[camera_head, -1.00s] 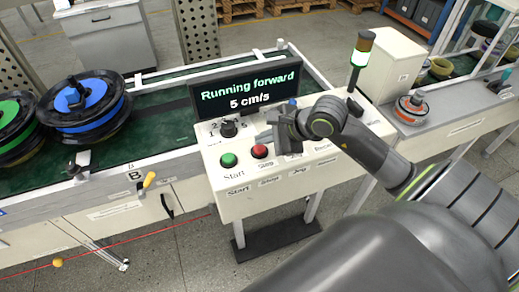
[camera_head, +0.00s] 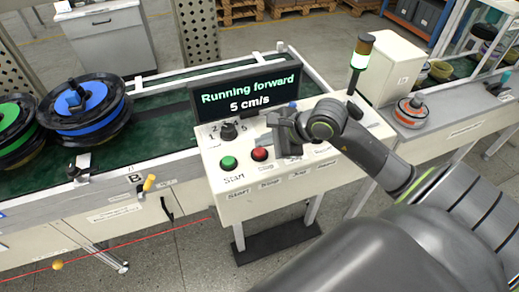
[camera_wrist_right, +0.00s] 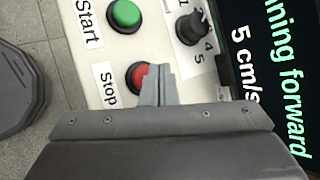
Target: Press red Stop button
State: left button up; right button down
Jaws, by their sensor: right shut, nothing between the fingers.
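The red Stop button (camera_head: 260,154) sits on the front of the white control box, right of the green Start button (camera_head: 229,162). My right gripper (camera_head: 280,148) is shut and empty, just right of the red button and pointing down at the panel. In the right wrist view the shut fingertips (camera_wrist_right: 160,70) cover one edge of the red button (camera_wrist_right: 137,76); I cannot tell whether they touch it. The green button (camera_wrist_right: 124,15) and the "Stop" label (camera_wrist_right: 105,85) also show there. My left gripper is not in view.
The display (camera_head: 246,88) reads "Running forward 5 cm/s". A black selector knob (camera_head: 228,130) stands behind the buttons. A signal lamp (camera_head: 361,58) glows green-white. Blue (camera_head: 92,110) and green (camera_head: 10,120) hub motors lie on the conveyor at left.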

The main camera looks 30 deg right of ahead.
aim_at(264, 152)
jog(key=shift+f, duration=0.1)
dwell(0.8)
jog(key=shift+f+b, duration=0.35)
jog(key=shift+b, duration=0.35)
jog(key=shift+f+b, duration=0.55)
jog(key=shift+b, duration=0.2)
dwell(0.5)
jog(key=shift+r, duration=0.1)
jog(key=shift+r+p, duration=0.55)
jog(key=shift+r, duration=0.35)
jog(key=shift+r, duration=0.1)
jog(key=shift+r+p, duration=1.5)
jog(key=shift+r, duration=0.95)
jog(key=shift+f, duration=0.1)
